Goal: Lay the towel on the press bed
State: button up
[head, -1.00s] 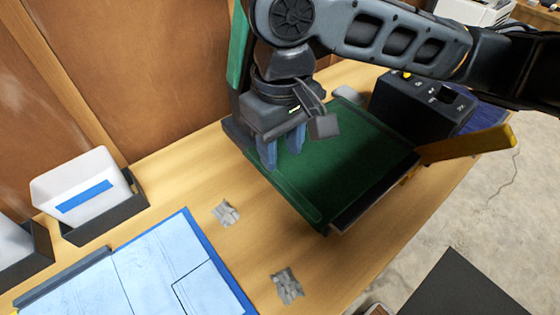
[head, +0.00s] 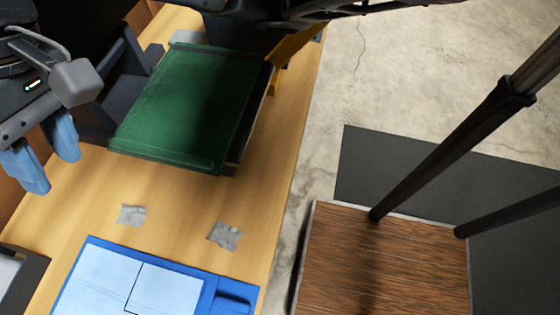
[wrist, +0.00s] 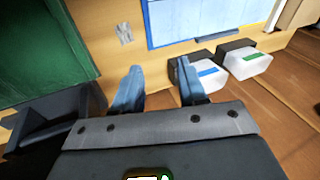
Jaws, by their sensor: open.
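A flat green sheet (head: 185,105) with a stripe along its near edge lies over the press bed. It looks like the towel, though I cannot fully tell it from a green bed surface. The dark side of the press bed (head: 243,145) shows under its right edge. A corner of the green sheet also shows in the wrist view (wrist: 40,50). My gripper (head: 48,168) is open and empty, to the left of the press and apart from it. Both blue fingers show spread in the wrist view (wrist: 157,72).
A yellow handle (head: 292,45) sticks out at the press's far right. Two grey patches (head: 132,214) (head: 225,235) and a blue-edged board (head: 140,280) lie nearer on the bench. The wrist view shows labelled white bins (wrist: 200,78) (wrist: 247,62). Floor is right of the bench.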

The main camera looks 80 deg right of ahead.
jog(key=w+a+r+m+t+y, duration=0.1)
jog(key=w+a+r+t+y, duration=0.15)
jog(key=a+y, duration=0.35)
jog(key=w+a+r+m+t+y, duration=0.1)
jog(key=a+r+t+y, duration=0.25)
jog(key=a, duration=0.35)
jog(key=s+d+f+m+t+h, duration=0.75)
jog(key=s+d+f+h, duration=0.35)
jog(key=f, duration=0.3)
jog(key=s+d+f+n+h, duration=0.1)
jog(key=s+d+n, duration=0.3)
jog(key=s, duration=0.6)
jog(key=s+d+f+n+h, duration=0.1)
jog(key=s+d+n, duration=0.3)
jog(key=s+d, duration=0.3)
jog(key=s, duration=0.3)
jog(key=shift+s+d+f+h, duration=0.3)
jog(key=shift+s+f+h, duration=0.05)
jog(key=shift+s, duration=0.05)
jog(key=shift+w+n, duration=0.15)
jog(key=shift+n, duration=0.1)
